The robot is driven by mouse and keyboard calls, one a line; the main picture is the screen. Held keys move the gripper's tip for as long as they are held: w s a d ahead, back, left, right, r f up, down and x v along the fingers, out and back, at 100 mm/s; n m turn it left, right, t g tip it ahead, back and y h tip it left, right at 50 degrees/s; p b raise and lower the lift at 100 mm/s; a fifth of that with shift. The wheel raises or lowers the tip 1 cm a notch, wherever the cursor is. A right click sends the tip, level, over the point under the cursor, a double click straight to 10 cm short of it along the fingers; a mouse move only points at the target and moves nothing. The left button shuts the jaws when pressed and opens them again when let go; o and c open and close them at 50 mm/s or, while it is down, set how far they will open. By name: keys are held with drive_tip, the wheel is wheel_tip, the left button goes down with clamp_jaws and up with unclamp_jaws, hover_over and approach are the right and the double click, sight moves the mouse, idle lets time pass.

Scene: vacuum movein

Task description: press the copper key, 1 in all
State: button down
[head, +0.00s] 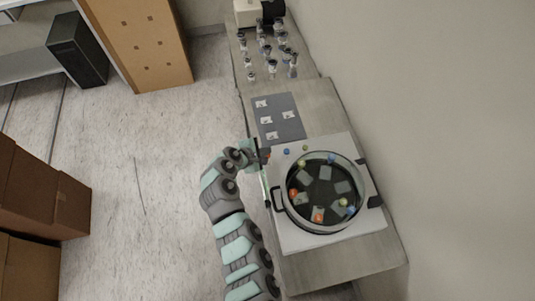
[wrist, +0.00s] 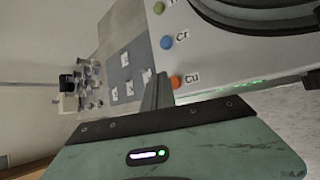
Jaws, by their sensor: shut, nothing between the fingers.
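The copper key is an orange round button (wrist: 175,82) marked Cu on the white front panel of the chamber machine (head: 290,240). In the head view it is largely hidden by my gripper (head: 262,155). In the wrist view my gripper's dark fingers (wrist: 159,92) are together and empty, just left of the copper key. I cannot tell whether they touch it. A blue key (wrist: 167,42) marked Cr and a green key (wrist: 159,8) sit farther along the same row.
The round glass-topped chamber (head: 325,190) has a handle on its left side. A grey mat (head: 278,120) with several small labelled pieces lies behind the machine. Several vials (head: 270,50) stand farther back. A wall borders the bench on the right.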

drive_tip(key=shift+f, duration=0.15)
idle(0.5)
drive_tip(key=shift+f, duration=0.25)
drive_tip(key=shift+f+b, duration=0.35)
drive_tip(key=shift+f, duration=0.15)
idle(0.6)
idle(0.3)
drive_tip(key=shift+r+p, duration=0.8)
drive_tip(key=shift+r, duration=0.05)
drive_tip(key=shift+r, duration=0.15)
wheel_tip(320, 180, up, 5)
drive_tip(key=p, duration=0.4)
idle(0.6)
